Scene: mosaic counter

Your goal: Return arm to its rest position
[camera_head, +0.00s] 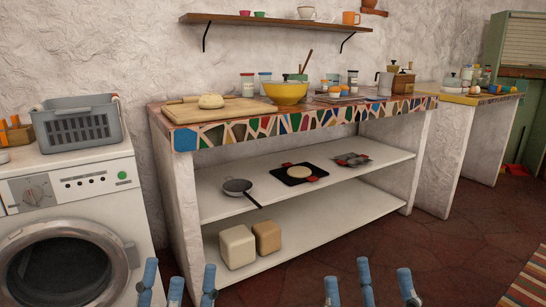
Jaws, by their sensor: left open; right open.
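My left gripper (178,286) shows at the bottom edge, left of the middle, with its blue fingers pointing up and spread apart. It is open and nothing shows between its fingers. My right gripper (368,286) shows at the bottom edge, right of the middle, also with blue fingers spread apart and empty. Both grippers are low in the picture, in front of the mosaic counter (282,126), and appear apart from it. My arms behind the fingers are out of view.
A yellow bowl (286,93) and dough (211,101) on a wooden board (238,110) stand on the counter. The lower shelves hold a pan (237,186), a griddle with flatbread (299,172) and two block-like canisters (238,247). A washing machine (75,220) stands left. Tiled floor (450,260) is clear at right.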

